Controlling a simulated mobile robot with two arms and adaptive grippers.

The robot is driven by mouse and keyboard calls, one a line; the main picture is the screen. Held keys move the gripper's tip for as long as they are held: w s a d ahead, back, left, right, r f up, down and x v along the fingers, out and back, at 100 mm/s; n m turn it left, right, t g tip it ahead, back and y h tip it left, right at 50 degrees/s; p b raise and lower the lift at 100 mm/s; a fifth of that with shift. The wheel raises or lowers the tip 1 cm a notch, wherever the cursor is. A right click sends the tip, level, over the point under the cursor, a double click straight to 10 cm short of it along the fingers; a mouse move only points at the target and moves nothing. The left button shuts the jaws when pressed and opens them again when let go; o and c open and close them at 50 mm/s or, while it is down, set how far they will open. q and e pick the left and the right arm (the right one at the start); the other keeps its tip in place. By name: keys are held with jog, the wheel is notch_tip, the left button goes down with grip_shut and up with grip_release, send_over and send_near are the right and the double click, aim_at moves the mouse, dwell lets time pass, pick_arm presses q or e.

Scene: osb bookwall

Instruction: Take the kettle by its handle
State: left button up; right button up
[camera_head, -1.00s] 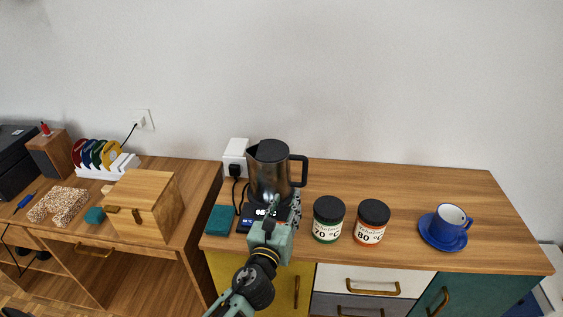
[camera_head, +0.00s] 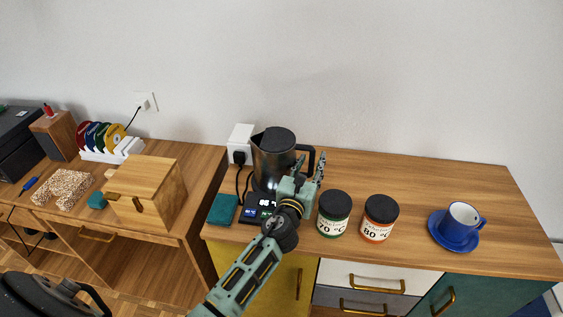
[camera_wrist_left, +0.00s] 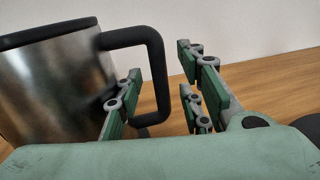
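The kettle (camera_head: 270,165) is dark steel with a black lid. It stands upright on its black base with a lit display (camera_head: 262,203), at the left of the right-hand cabinet. Its black handle (camera_head: 311,155) points right. My left gripper (camera_head: 309,168) is open, with its fingers at the handle. In the left wrist view, the kettle body (camera_wrist_left: 55,85) fills the left side, and the handle's upright bar (camera_wrist_left: 159,80) shows between the spread green fingers of the gripper (camera_wrist_left: 163,90). Contact with the handle cannot be told. My right gripper is not in view.
A green-labelled jar (camera_head: 333,214) and an orange-labelled jar (camera_head: 379,218) stand right of my gripper. A blue cup (camera_head: 460,223) on its saucer (camera_head: 434,238) is farther right. A teal block (camera_head: 223,209) lies left of the base.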

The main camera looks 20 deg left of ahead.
pick_arm(q)
grip_shut()
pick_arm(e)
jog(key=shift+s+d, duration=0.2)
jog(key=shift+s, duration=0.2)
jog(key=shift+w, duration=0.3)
pick_arm(q)
jog(key=shift+r, duration=0.2)
